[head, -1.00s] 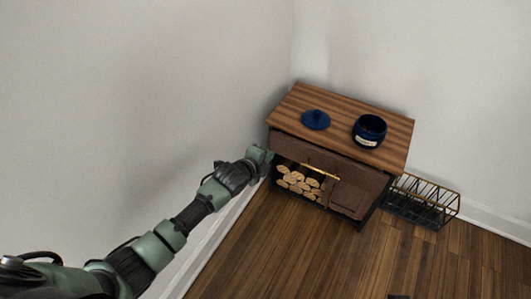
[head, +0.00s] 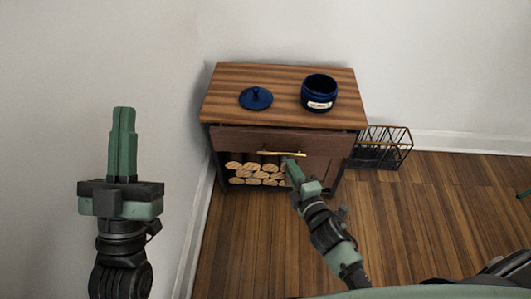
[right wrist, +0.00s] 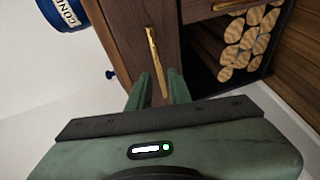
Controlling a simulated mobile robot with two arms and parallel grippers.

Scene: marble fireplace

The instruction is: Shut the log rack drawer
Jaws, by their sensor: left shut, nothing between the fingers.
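The log rack is a small dark cabinet with a striped wooden top (head: 228,88). Its drawer (head: 232,138) has a brown front just under the top, which seems to stand out slightly. A brass handle (head: 270,153) is on the drawer front; it also shows in the right wrist view (right wrist: 152,48). My left gripper (head: 123,110) is shut and empty, pointing up, left of the rack.
A blue lid (head: 256,98) and an open blue pot (head: 319,92) stand on the rack's top. Cut logs (head: 255,173) fill the lower left opening. A black wire basket (head: 380,148) is on the floor to the right. The wall is close on the left.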

